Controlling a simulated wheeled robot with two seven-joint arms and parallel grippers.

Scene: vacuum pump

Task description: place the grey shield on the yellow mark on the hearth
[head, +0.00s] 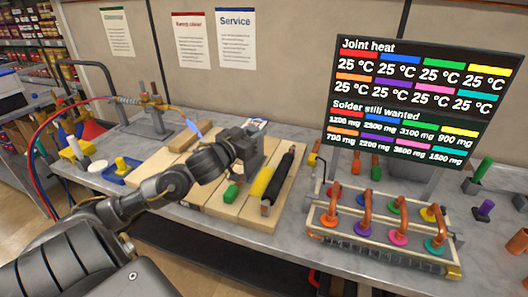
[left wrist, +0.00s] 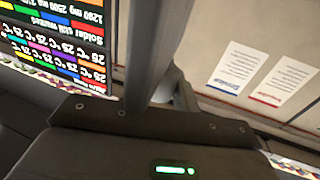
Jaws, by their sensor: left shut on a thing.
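The hearth (head: 215,208) is a bed of pale blocks on the grey bench. My left gripper (head: 249,151) is over the back of the hearth, shut on a grey piece that looks like the grey shield (head: 252,165). The shield is behind the yellow mark. The gripper hides part of it, and I cannot tell whether it touches the hearth. The left wrist view shows grey parts close up, but not the mark. My right gripper is not in view.
A torch with a blue flame (head: 193,128) points toward the hearth from the left. A rack of copper pipes on coloured bases (head: 380,222) stands at right, below a black display (head: 420,90). A blue tray (head: 121,170) lies left. Bare bench shows in front of the hearth.

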